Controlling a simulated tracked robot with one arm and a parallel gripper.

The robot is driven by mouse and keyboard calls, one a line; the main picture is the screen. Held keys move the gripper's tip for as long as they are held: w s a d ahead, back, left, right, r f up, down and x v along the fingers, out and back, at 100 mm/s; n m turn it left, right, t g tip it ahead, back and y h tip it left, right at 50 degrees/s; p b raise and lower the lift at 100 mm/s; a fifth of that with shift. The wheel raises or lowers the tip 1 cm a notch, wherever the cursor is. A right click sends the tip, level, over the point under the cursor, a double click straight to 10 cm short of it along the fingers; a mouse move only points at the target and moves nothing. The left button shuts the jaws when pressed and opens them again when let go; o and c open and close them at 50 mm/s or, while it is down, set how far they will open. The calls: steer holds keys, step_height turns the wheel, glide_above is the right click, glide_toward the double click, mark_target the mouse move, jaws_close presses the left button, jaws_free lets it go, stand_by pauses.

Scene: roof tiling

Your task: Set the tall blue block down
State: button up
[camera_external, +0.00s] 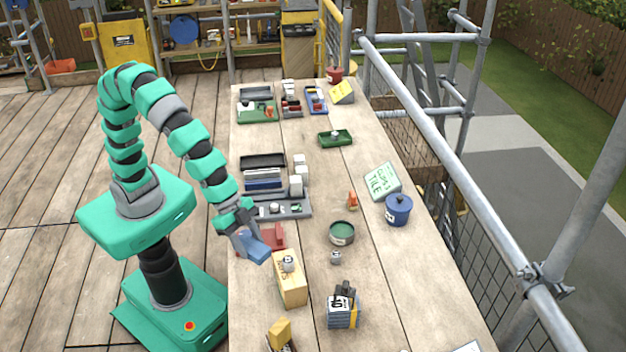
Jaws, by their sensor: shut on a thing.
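My gripper (243,234) is at the left edge of the long wooden table, shut on a blue block (253,247). The block is tilted, and its lower end points toward the front right. It is beside a red object (273,237) and partly covers it from view. I cannot tell whether the block touches the red object or the table below.
A wooden box (290,283) stands just in front right of the block. A grey tray (285,209) with small parts lies behind. A green round tin (342,233), blue pot (398,209) and "40" stack (343,308) stand farther right. Bare table (325,185) shows in the middle.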

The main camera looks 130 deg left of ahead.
steer(key=w+a+n+y+b, duration=0.15)
steer(key=a+n, duration=0.25)
steer(key=a, duration=1.6)
steer(key=n+g+y, duration=0.2)
steer(key=n+y, duration=0.1)
steer(key=n, duration=0.2)
glide_above(327, 194)
steer(key=s+d, duration=0.1)
steer(key=f, duration=0.2)
step_height(327, 194, down, 9)
steer(key=shift+s+d+f+b, duration=0.1)
steer(key=shift+s+d+b, duration=0.05)
steer(key=shift+b, duration=0.95)
steer(key=shift+f, duration=0.1)
steer(key=o, duration=1.1)
steer(key=shift+c, duration=0.2)
